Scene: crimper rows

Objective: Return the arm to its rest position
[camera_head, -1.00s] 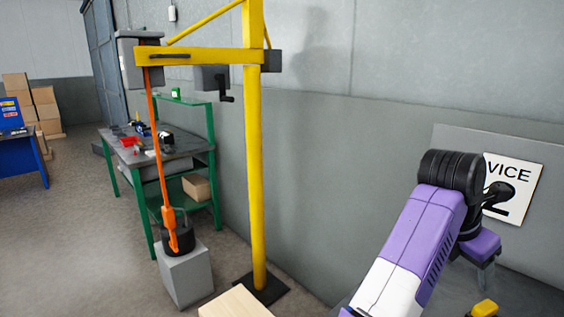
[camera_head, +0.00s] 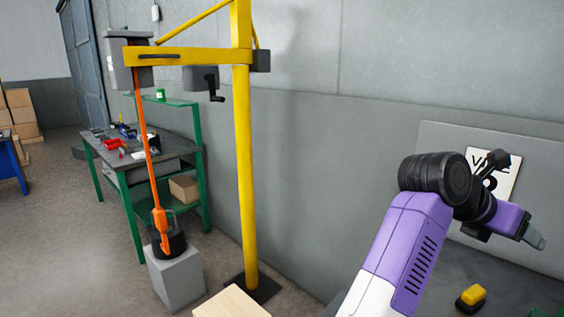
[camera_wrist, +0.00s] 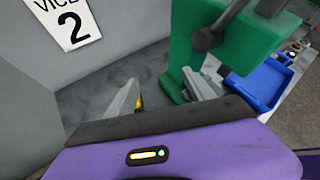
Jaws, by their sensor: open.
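My gripper (camera_head: 535,238) is at the right of the head view, on the end of my purple and black arm, above the grey bench top. In the wrist view my gripper (camera_wrist: 165,98) shows two grey fingers set apart with nothing between them. A small yellow and black object (camera_head: 472,296) lies on the bench below the gripper in the head view. Part of something yellow shows beside the left finger in the wrist view.
A sign (camera_wrist: 62,20) reading "VICE 2" is on the grey panel. A green vice (camera_wrist: 225,45) and a blue tray (camera_wrist: 262,84) are close by in the wrist view. A yellow crane post (camera_head: 245,180) with an orange hoist arm stands left, before a green workbench (camera_head: 150,150).

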